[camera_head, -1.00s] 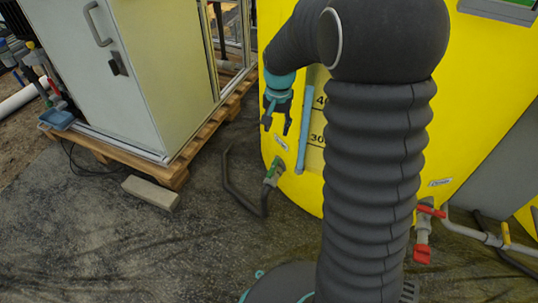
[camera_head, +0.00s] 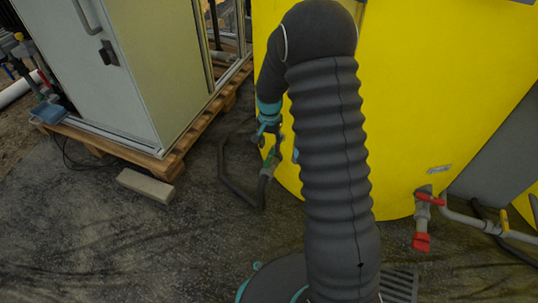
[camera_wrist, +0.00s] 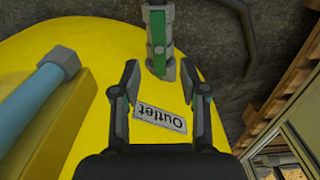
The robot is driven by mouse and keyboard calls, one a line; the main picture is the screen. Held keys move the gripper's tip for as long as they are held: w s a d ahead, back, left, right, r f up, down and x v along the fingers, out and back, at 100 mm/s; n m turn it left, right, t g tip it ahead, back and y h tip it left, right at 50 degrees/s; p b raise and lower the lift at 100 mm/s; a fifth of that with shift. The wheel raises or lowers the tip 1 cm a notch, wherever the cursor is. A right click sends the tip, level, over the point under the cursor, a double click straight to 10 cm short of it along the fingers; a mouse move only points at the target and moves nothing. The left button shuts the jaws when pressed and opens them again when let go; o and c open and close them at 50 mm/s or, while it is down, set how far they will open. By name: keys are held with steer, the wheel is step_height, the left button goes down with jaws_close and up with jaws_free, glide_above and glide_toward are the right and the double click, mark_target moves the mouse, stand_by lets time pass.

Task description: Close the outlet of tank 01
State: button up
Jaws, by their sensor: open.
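The big yellow tank (camera_head: 410,110) fills the right of the head view, and its wall also shows in the wrist view (camera_wrist: 95,135). A label reading "Outlet" (camera_wrist: 161,117) appears upside down on it. Beyond the label, a grey outlet valve with a green handle (camera_wrist: 157,30) comes off the tank; the handle lies along the pipe. The green handle (camera_head: 268,162) also shows low at the tank's left edge in the head view. My gripper (camera_wrist: 160,70) is open and empty, its fingers spread, pointing at the valve. No tank number is readable.
A dark hose (camera_head: 228,182) runs from the valve over the ground. A cabinet (camera_head: 140,70) on a wooden pallet (camera_head: 165,165) stands left, with a grey block (camera_head: 145,186) before it. A red-handled valve (camera_head: 422,241) sits right. A blue tube (camera_wrist: 40,95) is near my gripper.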

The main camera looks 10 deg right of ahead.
mark_target(269, 156)
steer(key=shift+f, duration=2.6)
jaws_close()
